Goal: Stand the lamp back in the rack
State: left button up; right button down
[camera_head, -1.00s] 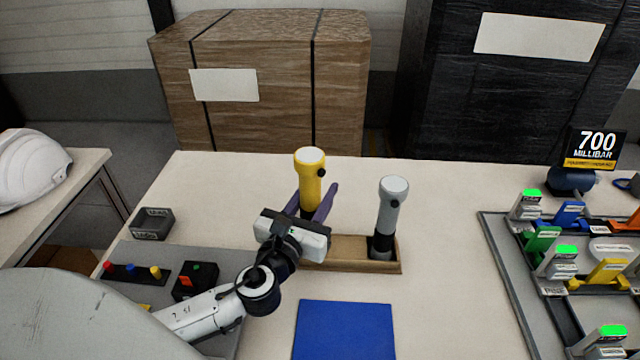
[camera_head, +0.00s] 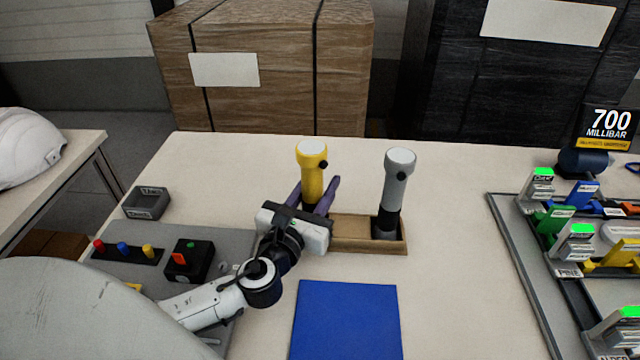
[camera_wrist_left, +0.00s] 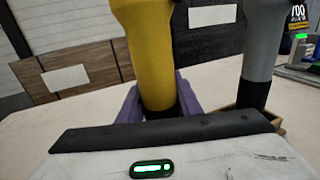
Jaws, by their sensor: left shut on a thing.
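A yellow lamp (camera_head: 312,168) stands upright at the left end of the wooden rack (camera_head: 354,243). My left gripper (camera_head: 318,197) is shut on its lower body, with a purple finger on each side. The yellow lamp also fills the middle of the left wrist view (camera_wrist_left: 152,62). The gripper hides its foot, so I cannot tell whether it rests in the rack. A grey lamp (camera_head: 395,185) stands upright in the right end of the rack, and it also shows at the right of the wrist view (camera_wrist_left: 262,50). My right gripper is not in view.
A blue mat (camera_head: 347,320) lies in front of the rack. A small grey bin (camera_head: 147,203) and a black box with buttons (camera_head: 187,260) are at the left. A grey frame with coloured parts (camera_head: 530,270) is at the right. The table between rack and frame is clear.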

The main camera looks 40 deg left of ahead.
pick_arm(q)
jog(key=shift+f+b, duration=0.35)
jog(key=shift+f, duration=0.1)
jog(key=o, duration=1.3)
jog(key=b+v, duration=0.1)
jog(key=v, duration=0.9)
jog(key=shift+s, duration=0.2)
